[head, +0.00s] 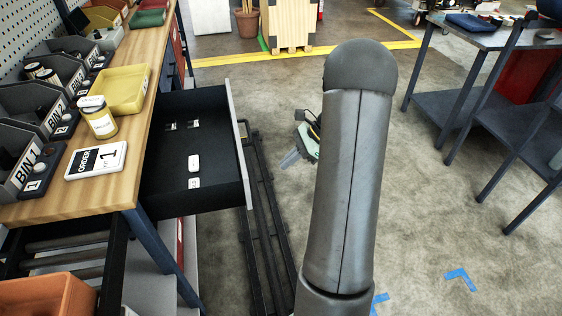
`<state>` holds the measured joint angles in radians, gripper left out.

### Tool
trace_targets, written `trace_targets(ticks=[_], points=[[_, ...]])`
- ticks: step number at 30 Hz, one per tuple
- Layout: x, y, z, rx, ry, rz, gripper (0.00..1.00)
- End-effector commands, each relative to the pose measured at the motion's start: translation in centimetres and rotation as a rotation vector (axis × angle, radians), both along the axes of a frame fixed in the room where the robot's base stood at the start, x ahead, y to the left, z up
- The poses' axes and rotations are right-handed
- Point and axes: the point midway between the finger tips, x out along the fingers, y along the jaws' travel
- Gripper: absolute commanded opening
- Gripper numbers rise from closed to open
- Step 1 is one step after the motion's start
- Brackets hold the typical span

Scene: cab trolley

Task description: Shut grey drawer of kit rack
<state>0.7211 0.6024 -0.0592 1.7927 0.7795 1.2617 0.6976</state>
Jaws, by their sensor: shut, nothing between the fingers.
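The grey drawer (238,140) is pulled well out to the right from under the wooden bench top. Its light grey front panel faces right, and its dark interior is exposed. A few small white items lie inside. My gripper (287,160) shows to the right of the drawer front, apart from it in the picture. It is shut and empty, with its fingers pointing down and left. My arm hides part of its body.
The wooden bench top (148,60) holds a yellow tray (122,90), a jar (98,118), an order sign (97,160) and grey bins. A dark rail (262,215) runs along the floor beside the drawer. A dark table (490,38) stands at right. Open floor lies between.

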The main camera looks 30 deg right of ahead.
Motion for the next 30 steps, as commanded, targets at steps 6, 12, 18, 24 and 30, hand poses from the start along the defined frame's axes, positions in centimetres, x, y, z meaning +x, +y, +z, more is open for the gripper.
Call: trace_targets(ticks=[6,12,18,24,30], points=[[1.1,3.4,-3.5,0.001,0.003,0.005,0.00],[2.2,6.2,-4.9,-0.002,-0.002,0.006,0.00],[2.9,8.2,-4.9,-0.001,-0.001,0.004,0.00],[3.1,8.6,-5.0,-0.003,-0.001,0.004,0.00],[3.1,8.6,-5.0,-0.003,-0.001,0.004,0.00]])
